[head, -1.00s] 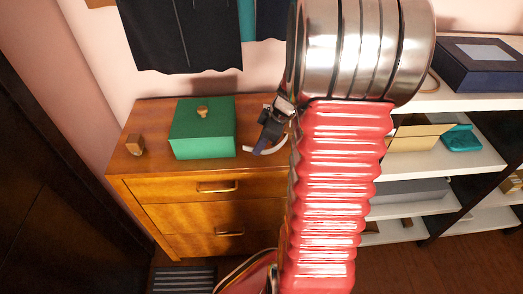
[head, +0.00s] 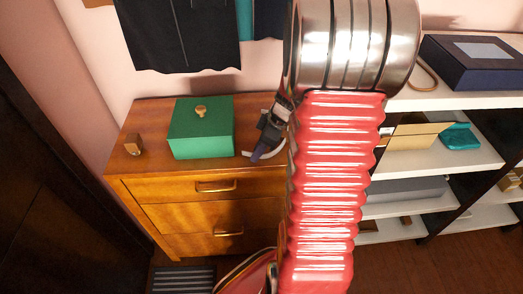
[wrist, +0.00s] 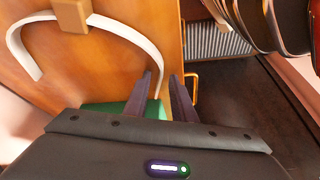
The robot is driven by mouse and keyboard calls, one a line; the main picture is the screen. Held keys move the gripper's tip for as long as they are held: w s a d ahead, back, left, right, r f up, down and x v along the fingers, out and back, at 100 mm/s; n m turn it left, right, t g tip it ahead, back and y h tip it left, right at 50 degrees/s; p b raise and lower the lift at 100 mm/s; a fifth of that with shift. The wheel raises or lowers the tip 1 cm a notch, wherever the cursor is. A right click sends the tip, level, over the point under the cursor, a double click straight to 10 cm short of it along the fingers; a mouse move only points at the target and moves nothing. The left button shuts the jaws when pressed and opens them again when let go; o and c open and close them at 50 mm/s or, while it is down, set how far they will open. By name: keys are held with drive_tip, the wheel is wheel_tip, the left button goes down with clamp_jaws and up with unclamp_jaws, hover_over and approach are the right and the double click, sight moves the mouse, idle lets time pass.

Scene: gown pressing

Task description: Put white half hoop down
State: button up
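The white half hoop (head: 268,153) shows just right of the green box, at the tip of my gripper (head: 266,134), above or on the dresser top; its exact height is unclear. In the wrist view the hoop (wrist: 122,29) is a wide white arc, and one leg runs down between the fingertips of my gripper (wrist: 161,80). The fingers stand a narrow gap apart, with that leg in it. A small wooden block (wrist: 72,15) overlaps the arc's middle there; I cannot tell whether it is joined to the hoop.
The wooden dresser (head: 140,172) bears a green box (head: 201,135) with a knob and a small wooden block (head: 134,145) at the left. Dark garments (head: 180,35) hang above. White shelves (head: 470,160) with boxes stand right. Bare dresser top lies around the green box.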

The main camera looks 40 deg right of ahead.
drive_tip(key=v, duration=1.2)
drive_tip(key=shift+w, duration=0.15)
idle(0.4)
drive_tip(key=shift+r, duration=0.1)
drive_tip(key=s+a+r+m+h, duration=0.1)
drive_tip(key=s+a+r+m, duration=0.1)
drive_tip(key=a, duration=0.6)
drive_tip(key=s+a+r+m+t, duration=0.1)
drive_tip(key=s+a+r+m, duration=0.1)
drive_tip(key=a, duration=0.6)
drive_tip(key=s+a+r+m+t+h, duration=0.1)
drive_tip(key=s+a+r+m, duration=0.1)
drive_tip(key=a, duration=0.7)
wheel_tip(320, 180, up, 2)
drive_tip(key=shift+s+r+m+h, duration=0.15)
drive_tip(key=shift+s+m+h, duration=0.15)
drive_tip(key=shift+m, duration=0.3)
drive_tip(key=shift+a, duration=0.15)
